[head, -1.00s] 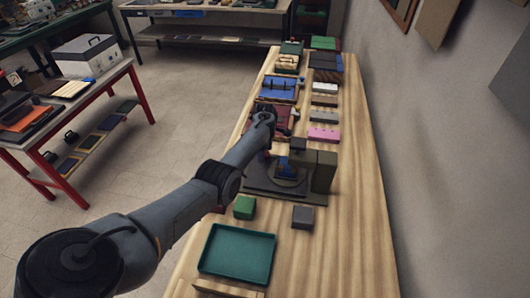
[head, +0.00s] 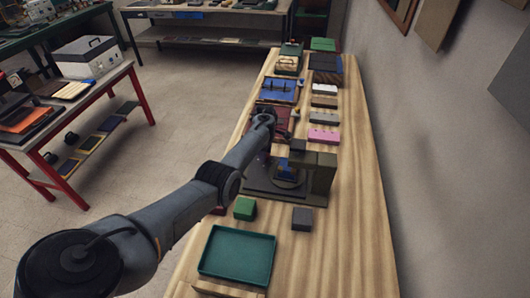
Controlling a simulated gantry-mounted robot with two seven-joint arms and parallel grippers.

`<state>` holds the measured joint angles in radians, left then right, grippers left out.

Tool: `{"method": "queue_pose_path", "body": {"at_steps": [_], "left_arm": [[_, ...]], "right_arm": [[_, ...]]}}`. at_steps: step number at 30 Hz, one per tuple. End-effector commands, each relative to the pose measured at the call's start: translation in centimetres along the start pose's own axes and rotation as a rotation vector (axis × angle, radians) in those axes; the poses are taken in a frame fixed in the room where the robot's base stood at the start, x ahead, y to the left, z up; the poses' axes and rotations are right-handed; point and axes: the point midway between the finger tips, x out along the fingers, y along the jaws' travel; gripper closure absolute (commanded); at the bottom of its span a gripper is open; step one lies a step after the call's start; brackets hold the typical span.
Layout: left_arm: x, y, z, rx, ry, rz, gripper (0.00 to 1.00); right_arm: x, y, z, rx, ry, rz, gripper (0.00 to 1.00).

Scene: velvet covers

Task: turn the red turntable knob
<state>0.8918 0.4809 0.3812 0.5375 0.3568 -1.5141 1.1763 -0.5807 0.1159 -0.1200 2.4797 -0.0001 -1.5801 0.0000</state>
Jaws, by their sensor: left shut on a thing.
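The turntable station stands mid-bench, with a dark flat base (head: 262,187), a round dark disc bearing a small blue piece (head: 286,171), and an olive-brown upright block (head: 321,172) on its right. My left arm reaches over the bench from the lower left. My left gripper (head: 267,153) points down at the far left corner of the station, small and dark in the picture. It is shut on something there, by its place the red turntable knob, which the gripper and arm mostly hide. My right gripper is not in view.
Near the station lie a green block (head: 244,208), a grey block (head: 302,218) and an empty green tray (head: 236,255). Beyond it are a dark red board (head: 287,117), a pink block (head: 324,136) and a blue tray (head: 278,90). The bench's right strip is clear.

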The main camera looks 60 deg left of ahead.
Motion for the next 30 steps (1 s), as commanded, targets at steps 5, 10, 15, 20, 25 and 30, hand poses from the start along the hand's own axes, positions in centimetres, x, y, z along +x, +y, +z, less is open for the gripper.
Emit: {"method": "queue_pose_path", "body": {"at_steps": [5, 10, 15, 20, 25, 30], "left_arm": [[-0.2, 0.0, 0.0, 0.098, 0.000, -0.001, 0.87], [-0.2, -0.1, 0.0, 0.240, 0.000, -0.002, 0.87], [-0.2, -0.1, 0.0, 0.402, 0.000, -0.002, 0.87], [-0.2, 0.0, -0.1, 0.553, 0.000, -0.001, 0.87], [-0.1, 0.0, -0.1, 0.716, 0.000, -0.001, 0.87], [-0.1, 0.0, -0.1, 0.877, 0.000, 0.000, 0.87]], "right_arm": [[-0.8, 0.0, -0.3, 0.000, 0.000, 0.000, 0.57], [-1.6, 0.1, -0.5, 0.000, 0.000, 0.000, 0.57], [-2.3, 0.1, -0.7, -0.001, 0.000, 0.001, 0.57], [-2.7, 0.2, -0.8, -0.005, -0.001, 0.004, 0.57], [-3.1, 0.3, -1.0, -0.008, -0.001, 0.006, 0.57], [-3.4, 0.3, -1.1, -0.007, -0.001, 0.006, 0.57]]}}
